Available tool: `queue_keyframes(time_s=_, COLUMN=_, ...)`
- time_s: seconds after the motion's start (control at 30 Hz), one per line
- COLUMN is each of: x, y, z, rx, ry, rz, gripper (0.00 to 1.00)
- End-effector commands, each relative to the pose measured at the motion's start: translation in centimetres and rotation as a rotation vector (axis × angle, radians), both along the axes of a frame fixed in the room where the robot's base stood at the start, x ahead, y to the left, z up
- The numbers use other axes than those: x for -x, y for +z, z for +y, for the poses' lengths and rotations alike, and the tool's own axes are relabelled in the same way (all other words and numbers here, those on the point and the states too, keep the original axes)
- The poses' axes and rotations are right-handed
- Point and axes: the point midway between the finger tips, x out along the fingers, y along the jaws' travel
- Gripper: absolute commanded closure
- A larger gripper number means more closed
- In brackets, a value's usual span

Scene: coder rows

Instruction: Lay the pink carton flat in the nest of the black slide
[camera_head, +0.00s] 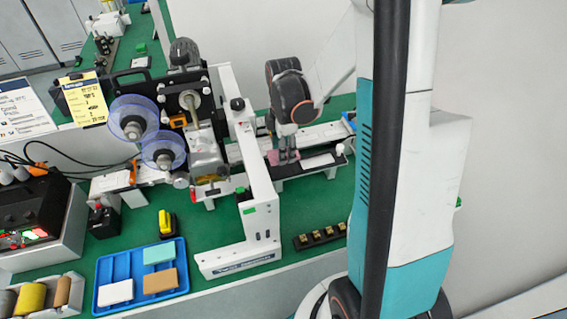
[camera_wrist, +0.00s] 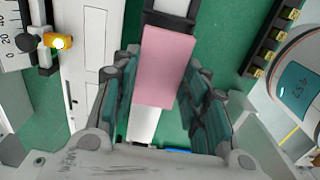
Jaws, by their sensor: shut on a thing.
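The pink carton (camera_wrist: 166,66) is between the two finger pads of my gripper (camera_wrist: 162,75) in the wrist view, its broad pink face toward the camera. My gripper is shut on it. In the head view my gripper (camera_head: 286,154) points down over the slide, and only a small pink patch of the carton (camera_head: 272,157) shows beside the fingers. The black slide (camera_head: 295,171) runs beneath, right of the white frame. In the wrist view a black part of the slide (camera_wrist: 168,20) shows beyond the carton's far end. The nest is hidden; I cannot tell whether the carton touches it.
The white frame (camera_head: 254,190) of the labelling machine stands close to the left of my gripper. A black strip with brass pieces (camera_head: 321,237) lies in front. A blue tray (camera_head: 128,276) holds white, teal and brown blocks. Green bench is clear between strip and slide.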

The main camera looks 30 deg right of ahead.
Motion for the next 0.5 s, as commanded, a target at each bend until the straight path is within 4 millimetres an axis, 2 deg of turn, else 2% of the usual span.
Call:
queue_keyframes(time_s=0.17, x=0.0, y=-1.0, z=0.0, rx=0.0, ry=0.0, rz=0.0, gripper=0.73)
queue_keyframes(time_s=0.4, x=0.0, y=-4.4, z=0.0, rx=0.0, ry=0.0, rz=0.0, gripper=0.73)
queue_keyframes(time_s=0.5, x=0.0, y=-4.9, z=0.0, rx=0.0, ry=0.0, rz=0.0, gripper=0.73)
